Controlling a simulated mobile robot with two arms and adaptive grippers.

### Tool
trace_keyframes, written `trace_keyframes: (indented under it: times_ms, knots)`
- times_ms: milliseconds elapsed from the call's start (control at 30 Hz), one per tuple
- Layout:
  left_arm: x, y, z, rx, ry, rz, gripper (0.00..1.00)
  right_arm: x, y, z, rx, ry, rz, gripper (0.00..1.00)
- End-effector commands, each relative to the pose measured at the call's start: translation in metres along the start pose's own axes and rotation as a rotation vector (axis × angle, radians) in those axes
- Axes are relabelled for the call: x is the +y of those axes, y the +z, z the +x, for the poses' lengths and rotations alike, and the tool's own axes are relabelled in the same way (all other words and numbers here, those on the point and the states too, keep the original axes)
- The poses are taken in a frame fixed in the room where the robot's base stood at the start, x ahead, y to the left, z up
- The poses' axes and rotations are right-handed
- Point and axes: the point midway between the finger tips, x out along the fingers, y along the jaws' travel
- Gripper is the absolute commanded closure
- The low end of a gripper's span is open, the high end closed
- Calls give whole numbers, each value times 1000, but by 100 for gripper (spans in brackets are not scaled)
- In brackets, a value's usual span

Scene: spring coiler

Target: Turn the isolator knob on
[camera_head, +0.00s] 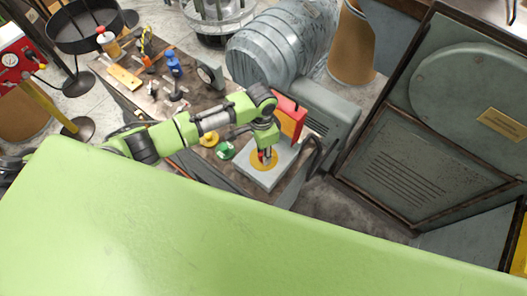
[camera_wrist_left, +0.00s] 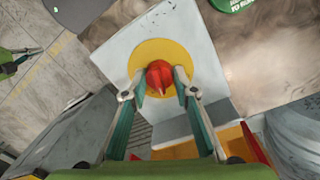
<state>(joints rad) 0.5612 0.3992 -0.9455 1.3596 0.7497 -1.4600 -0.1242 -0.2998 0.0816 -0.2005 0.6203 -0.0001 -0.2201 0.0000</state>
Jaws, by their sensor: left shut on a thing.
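The isolator knob (camera_wrist_left: 160,77) is red and sits on a round yellow plate (camera_wrist_left: 178,55) on a pale grey box (camera_wrist_left: 124,32). In the head view the yellow plate (camera_head: 257,163) and box (camera_head: 258,178) lie at the right end of the workbench. My left gripper (camera_head: 266,152) reaches down over the plate and partly hides the knob. In the left wrist view the two fingertips of my left gripper (camera_wrist_left: 160,82) close on the knob from either side. The knob's pointed tip faces the bottom of that view. My right gripper does not show.
A red and orange panel (camera_head: 290,117) stands right behind the box. A green disc (camera_head: 226,150) and a yellow disc (camera_head: 209,139) lie left of it. A large grey motor (camera_head: 275,48) is behind.

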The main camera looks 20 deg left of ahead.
Motion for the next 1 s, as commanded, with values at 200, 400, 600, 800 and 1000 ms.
trace_keyframes:
  times_ms: [200, 400, 600, 800, 1000]
  knots:
    - [0, -2, -1, -11, -3, 197, 95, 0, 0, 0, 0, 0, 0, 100]
    - [0, -2, -1, -21, -3, 344, 95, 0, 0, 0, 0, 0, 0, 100]
    - [0, -2, -1, -29, -2, 446, 95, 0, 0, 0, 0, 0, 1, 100]
    - [0, -2, -1, -32, -2, 499, 95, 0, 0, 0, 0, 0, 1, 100]
    - [0, -2, -1, -33, -2, 516, 95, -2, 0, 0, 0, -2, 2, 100]
